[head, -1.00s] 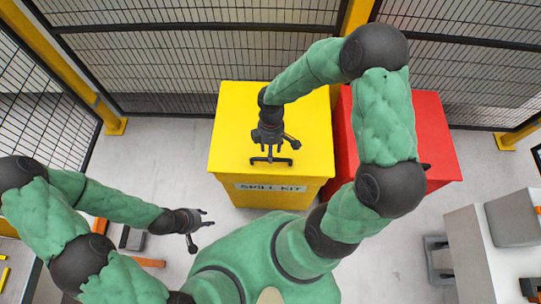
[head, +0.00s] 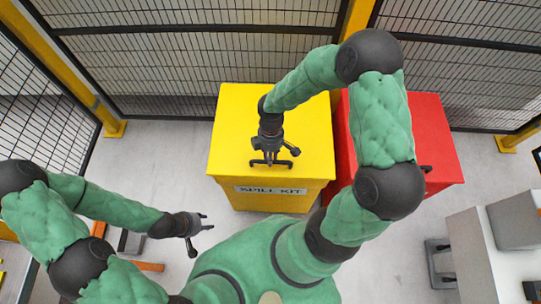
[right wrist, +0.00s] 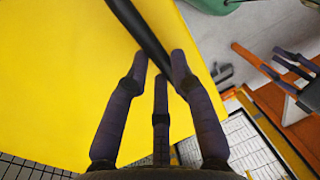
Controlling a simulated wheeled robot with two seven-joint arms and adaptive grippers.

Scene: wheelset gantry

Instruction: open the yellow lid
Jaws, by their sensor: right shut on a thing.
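The yellow lid (head: 232,125) covers the top of the yellow spill kit box (head: 275,200) and looks shut. It also fills much of the right wrist view (right wrist: 60,70). A black bar handle (head: 285,163) is on the lid near its front edge. My right gripper (head: 269,156) is over the handle from above. In the right wrist view its fingers (right wrist: 160,75) are closed around the black handle (right wrist: 138,28). My left gripper (head: 207,221) is empty, with its fingers apart, low at the left and away from the box.
A red box (head: 435,140) with a black handle stands right beside the yellow one. Mesh fencing (head: 200,60) with yellow posts runs close behind both. A grey cabinet (head: 490,250) is at the right. Floor left of the yellow box is clear.

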